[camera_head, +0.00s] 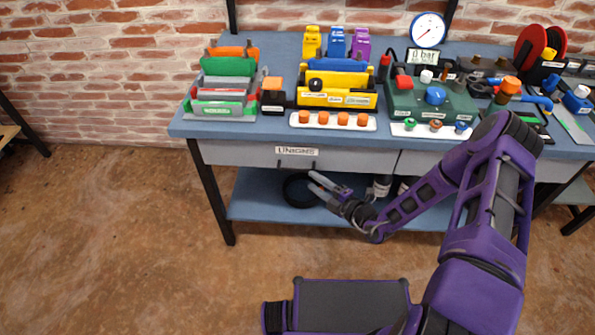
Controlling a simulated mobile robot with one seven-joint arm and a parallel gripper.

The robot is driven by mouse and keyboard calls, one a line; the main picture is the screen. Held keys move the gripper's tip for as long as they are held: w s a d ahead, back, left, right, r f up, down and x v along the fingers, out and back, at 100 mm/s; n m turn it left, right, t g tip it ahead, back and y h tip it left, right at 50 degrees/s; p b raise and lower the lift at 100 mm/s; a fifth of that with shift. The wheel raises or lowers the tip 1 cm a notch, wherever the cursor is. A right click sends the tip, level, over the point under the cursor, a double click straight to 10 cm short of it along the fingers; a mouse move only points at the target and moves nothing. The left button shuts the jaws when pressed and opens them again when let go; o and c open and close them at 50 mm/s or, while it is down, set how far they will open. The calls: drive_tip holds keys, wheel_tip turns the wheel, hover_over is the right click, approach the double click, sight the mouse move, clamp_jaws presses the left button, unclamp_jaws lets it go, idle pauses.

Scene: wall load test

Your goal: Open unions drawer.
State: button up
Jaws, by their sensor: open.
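The unions drawer (240,153) is the grey front under the left part of the blue bench top, with a white label reading UNIONS (296,150). It looks shut. A small dark handle (297,165) shows below the label. My gripper (316,181) is open and empty, in front of the bench and a little below and right of the handle in the picture. Its fingers point left and appear apart from the drawer. The exact distance to the handle cannot be told from this view.
A second drawer front (430,163) lies to the right, partly behind my arm. The bench top (190,128) carries bins, orange-capped parts and a green test unit (422,103). A lower shelf (250,208) holds a black coil. The floor at left is clear.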

sight(297, 169)
drive_tip(key=x, duration=0.8)
drive_tip(key=shift+w+a+b, duration=0.2)
drive_tip(key=shift+w+b, duration=0.05)
drive_tip(key=shift+b, duration=0.15)
clamp_jaws()
idle(0.9)
